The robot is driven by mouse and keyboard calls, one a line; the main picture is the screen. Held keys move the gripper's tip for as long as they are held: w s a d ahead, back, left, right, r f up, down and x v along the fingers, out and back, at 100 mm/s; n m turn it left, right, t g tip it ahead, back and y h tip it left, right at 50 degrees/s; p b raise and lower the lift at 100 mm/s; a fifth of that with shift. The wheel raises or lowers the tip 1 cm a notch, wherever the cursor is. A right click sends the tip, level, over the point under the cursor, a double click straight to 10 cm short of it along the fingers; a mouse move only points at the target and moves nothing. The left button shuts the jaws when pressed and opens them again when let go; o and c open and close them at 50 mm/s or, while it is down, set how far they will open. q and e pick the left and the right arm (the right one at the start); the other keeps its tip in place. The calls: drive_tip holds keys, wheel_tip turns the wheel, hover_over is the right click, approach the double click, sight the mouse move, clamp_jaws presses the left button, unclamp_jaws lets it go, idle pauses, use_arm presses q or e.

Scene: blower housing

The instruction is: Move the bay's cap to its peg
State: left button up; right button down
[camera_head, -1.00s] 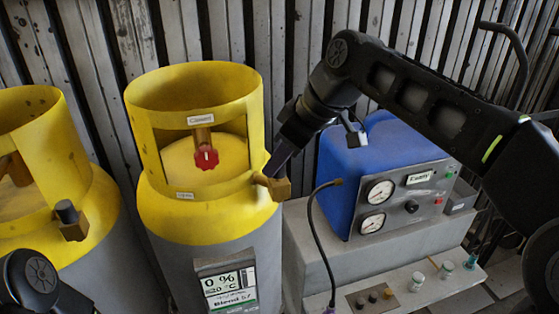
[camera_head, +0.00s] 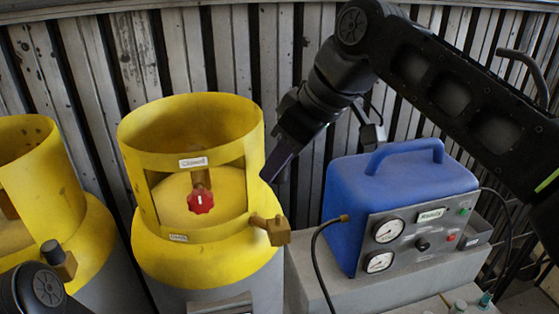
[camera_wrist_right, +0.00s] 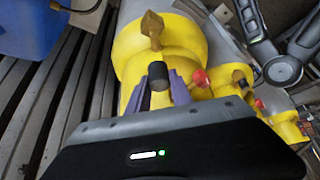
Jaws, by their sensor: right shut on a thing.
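The dark cap (camera_wrist_right: 158,76) is held between the purple fingertips of my right gripper (camera_wrist_right: 160,90), seen in the wrist view. In the head view my right gripper (camera_head: 272,172) is above and behind the brass outlet (camera_head: 276,231) of the middle yellow cylinder (camera_head: 185,262), apart from it. That outlet shows bare, and it also appears in the wrist view (camera_wrist_right: 152,30). The cap itself is not clear in the head view. I cannot make out an empty peg; only a few small fittings (camera_head: 460,306) show at the bottom edge. My left gripper is out of view.
A blue machine (camera_head: 345,195) with gauges stands on the grey bench (camera_head: 310,285) at right, with a black hose (camera_head: 318,262) in front. Another yellow cylinder (camera_head: 90,235) is at left, its outlet dark-capped. A red knob (camera_head: 201,201) sits inside the middle collar.

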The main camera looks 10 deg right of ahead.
drive_tip(key=shift+w+f, duration=0.2)
drive_tip(key=shift+f, duration=0.2)
drive_tip(key=w+d+f+m+h+b, duration=0.1)
drive_tip(key=w+d+f+m, duration=0.2)
drive_tip(key=f, duration=0.8)
drive_tip(key=w+d+f+m+t+h+b, duration=0.1)
drive_tip(key=w+d+f+m+h+b, duration=0.1)
drive_tip(key=f, duration=0.8)
drive_tip(key=w+d+f+m+t+h+b, duration=0.1)
drive_tip(key=w+d+f+m, duration=0.3)
drive_tip(key=f, duration=0.7)
drive_tip(key=shift+w+d+f+m, duration=0.3)
drive_tip(key=shift+w+f, duration=0.05)
drive_tip(key=shift+w, duration=0.1)
